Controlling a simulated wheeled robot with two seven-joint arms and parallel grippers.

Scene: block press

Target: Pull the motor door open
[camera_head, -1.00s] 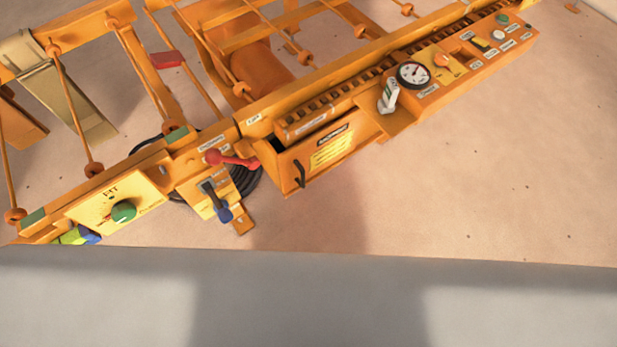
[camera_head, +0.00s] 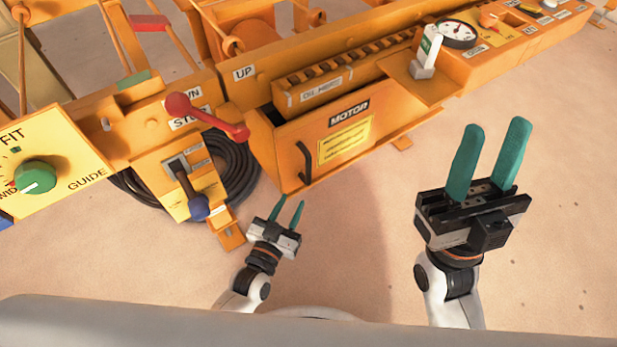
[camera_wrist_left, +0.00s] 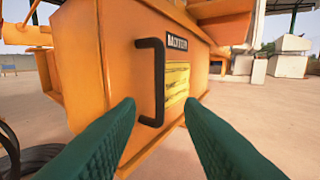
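The orange motor door (camera_head: 370,128) is the front panel of a box on the machine, with a MOTOR label and a yellow notice. Its black bar handle (camera_head: 304,163) is near its left edge. The door looks shut. My left gripper (camera_head: 287,212) is open and empty, below and in front of the handle. In the left wrist view the handle (camera_wrist_left: 151,82) stands upright ahead between the two green fingers, beyond their tips and apart from them. My right gripper (camera_head: 490,160) is open and empty, raised to the right of the door.
A red-knobbed lever (camera_head: 207,115) sticks out left of the door. A blue-knobbed lever (camera_head: 190,192) and coiled black hose (camera_head: 236,165) lie further left. A white bottle-like item (camera_head: 426,55) and a gauge (camera_head: 457,34) are above right. The floor before the door is clear.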

